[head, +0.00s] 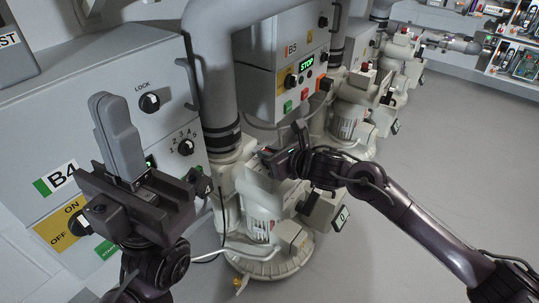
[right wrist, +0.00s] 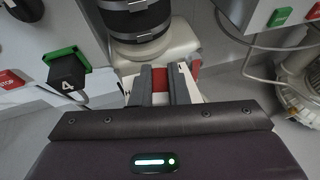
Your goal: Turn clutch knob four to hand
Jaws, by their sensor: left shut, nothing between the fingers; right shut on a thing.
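My right gripper (head: 268,153) reaches the top of the nearest blower (head: 262,215), beside the thick grey pipe. In the right wrist view my right gripper (right wrist: 160,74) is shut on a red knob (right wrist: 159,80), which shows between and beside the fingers. The fingers hide most of the knob, so which way it points cannot be told. A black block marked 4 (right wrist: 67,73) with a green edge stands to the left of it. My left gripper (head: 103,98) is shut and empty, raised in front of the grey B4 cabinet.
The B4 cabinet (head: 150,60) has a lock knob (head: 149,102) and a numbered dial (head: 186,147). The B5 panel (head: 290,50) hangs behind my right gripper. More blowers (head: 352,118) stand in a row beyond. The floor (head: 450,170) on the right is clear.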

